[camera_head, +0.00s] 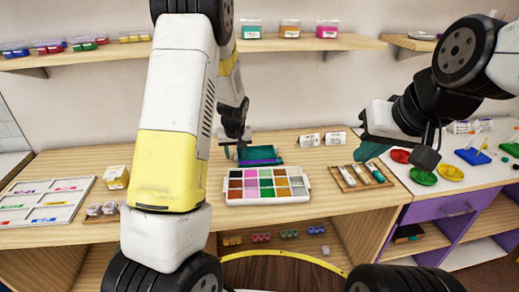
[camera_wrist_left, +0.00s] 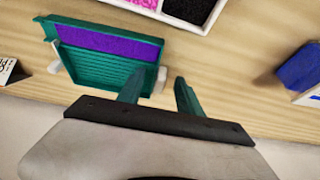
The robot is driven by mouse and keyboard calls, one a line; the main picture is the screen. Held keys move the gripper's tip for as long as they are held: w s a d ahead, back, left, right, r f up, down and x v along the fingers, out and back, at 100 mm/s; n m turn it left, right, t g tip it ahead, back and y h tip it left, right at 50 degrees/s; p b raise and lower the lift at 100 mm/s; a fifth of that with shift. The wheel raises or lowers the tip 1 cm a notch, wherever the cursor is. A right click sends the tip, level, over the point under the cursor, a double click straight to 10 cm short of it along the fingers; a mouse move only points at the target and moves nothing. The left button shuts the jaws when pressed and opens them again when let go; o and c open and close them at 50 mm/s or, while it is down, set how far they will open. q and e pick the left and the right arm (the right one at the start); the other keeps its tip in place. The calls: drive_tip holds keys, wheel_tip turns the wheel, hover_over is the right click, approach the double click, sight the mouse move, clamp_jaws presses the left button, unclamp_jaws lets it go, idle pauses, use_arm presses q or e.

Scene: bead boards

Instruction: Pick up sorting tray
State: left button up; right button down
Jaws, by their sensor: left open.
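A teal tray with a ridged floor and a purple strip (camera_head: 258,160) lies on the wooden counter behind the white bead box; I take it to be the sorting tray. In the left wrist view the tray (camera_wrist_left: 100,72) fills the upper left, with a white tab at each end. My left gripper (camera_head: 238,146) is above the tray's left end in the head view. In the wrist view its teal fingers (camera_wrist_left: 160,76) are apart, near the end with a white tab; contact is unclear. My right gripper (camera_head: 370,152) is over the counter at right, its jaw gap hidden.
The white box of coloured bead compartments (camera_head: 268,199) stands just in front of the tray. Small white cards (camera_head: 309,140) stand behind right. A wooden tray of tools (camera_head: 345,184) is on the right, a white sorting board (camera_head: 70,190) far left. Shelves hang above.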

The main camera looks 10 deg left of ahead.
use_arm(q)
drive_tip(key=shift+w+f, duration=0.1)
drive_tip(key=shift+f, duration=0.05)
clamp_jaws()
idle(1.4)
